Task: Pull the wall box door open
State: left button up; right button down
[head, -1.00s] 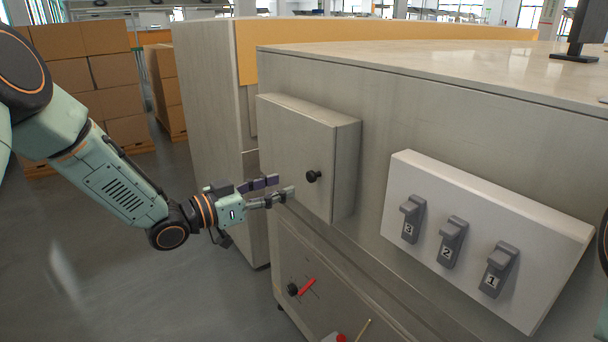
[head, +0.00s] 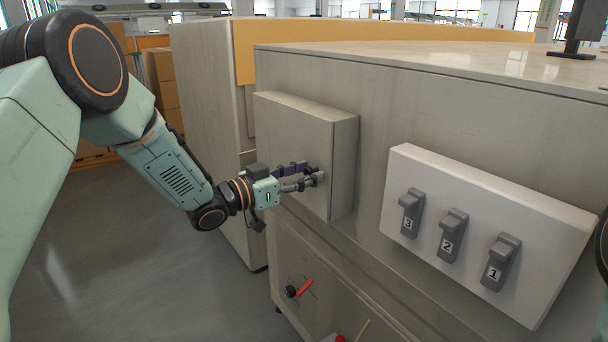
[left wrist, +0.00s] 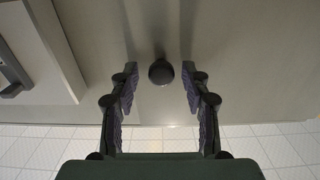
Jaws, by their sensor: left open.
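The wall box (head: 292,150) is a grey metal box on the cabinet front, and its door looks shut. Its small black round knob is mostly hidden by the fingers in the head view. The knob (left wrist: 161,72) shows clearly in the left wrist view, midway between the two fingertips and apart from both. My left gripper (head: 318,174) is open at the door front, with its fingertips at the knob; it also shows in the left wrist view (left wrist: 160,82). I cannot tell how far the fingers reach past the knob. My right gripper is out of view.
A white panel (head: 560,222) with three numbered grey switches is to the right of the box. Below the box is a red-handled rotary switch (head: 304,289). Stacked cartons (head: 160,80) stand at the back left. The floor (head: 120,260) at left is clear.

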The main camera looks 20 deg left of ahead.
pick_arm(q)
jog(key=shift+a, duration=0.1)
jog(key=shift+c, duration=0.2)
grip_shut()
